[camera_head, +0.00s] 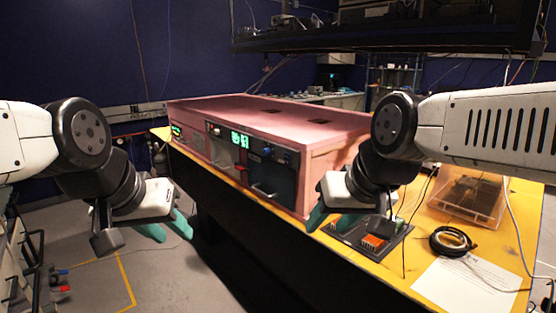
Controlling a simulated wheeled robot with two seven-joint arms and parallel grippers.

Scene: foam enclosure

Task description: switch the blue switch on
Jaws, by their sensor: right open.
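A pink foam enclosure (270,112) with an instrument front panel stands on the yellow bench. On the panel, small blue parts (288,157) show at the upper right, beside a lit green display (240,140); which one is the blue switch, and its on or off position, is too small to tell. My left gripper (176,236) hangs left of the enclosure, off the bench, with its teal fingers apart and nothing between them. My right gripper (328,219) is open and empty in front of the enclosure's right corner, apart from the panel; its fingers are partly hidden.
A silver handle (264,191) sticks out from the panel. On the yellow bench (408,261) lie a dark board with orange parts (374,241), a black cable coil (452,241), white paper (468,288) and a clear box (470,197). The space before the panel between my grippers is free.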

